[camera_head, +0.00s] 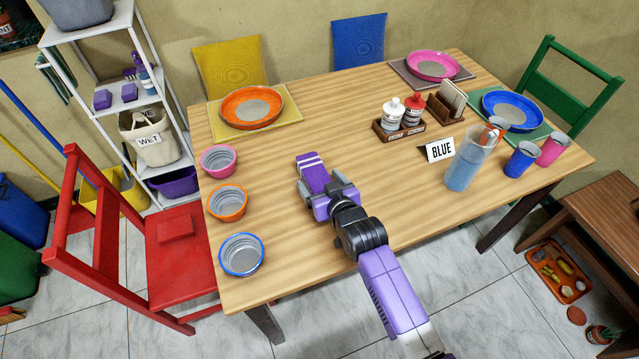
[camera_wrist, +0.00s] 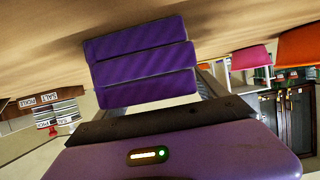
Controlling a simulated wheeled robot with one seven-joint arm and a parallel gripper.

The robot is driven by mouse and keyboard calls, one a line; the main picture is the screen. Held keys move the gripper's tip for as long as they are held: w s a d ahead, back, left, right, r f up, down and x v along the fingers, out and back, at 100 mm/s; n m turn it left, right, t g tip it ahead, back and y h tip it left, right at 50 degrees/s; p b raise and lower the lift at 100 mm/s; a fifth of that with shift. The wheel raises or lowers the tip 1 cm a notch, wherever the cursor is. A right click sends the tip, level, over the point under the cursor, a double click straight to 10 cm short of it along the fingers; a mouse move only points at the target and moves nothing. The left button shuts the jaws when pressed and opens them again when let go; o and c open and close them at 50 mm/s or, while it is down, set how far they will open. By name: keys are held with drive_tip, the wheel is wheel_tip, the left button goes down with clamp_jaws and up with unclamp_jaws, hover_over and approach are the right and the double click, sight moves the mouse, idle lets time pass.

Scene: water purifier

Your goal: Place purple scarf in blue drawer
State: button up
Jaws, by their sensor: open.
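The purple scarf (camera_head: 312,172), folded into a striped block, is on or just above the wooden table, left of its middle. It also shows in the wrist view (camera_wrist: 140,62), straight ahead of the gripper's palm. My gripper (camera_head: 325,190) is open, low over the table, with its fingers at the near end of the scarf. I cannot tell whether they touch it. The near end of the scarf is partly hidden by the gripper. No blue drawer shows in either view.
Several bowls line the table's left edge, among them an orange one (camera_head: 227,202). A red chair (camera_head: 178,250) is at the left. The table's middle is clear.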

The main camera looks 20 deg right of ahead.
sight(319, 180)
drive_tip(key=shift+w+f, duration=0.15)
drive_tip(key=shift+w, duration=0.2)
drive_tip(key=c, duration=1.7)
wheel_tip(319, 180, up, 20)
drive_tip(key=shift+r+p, duration=0.1)
drive_tip(key=shift+p, duration=0.35)
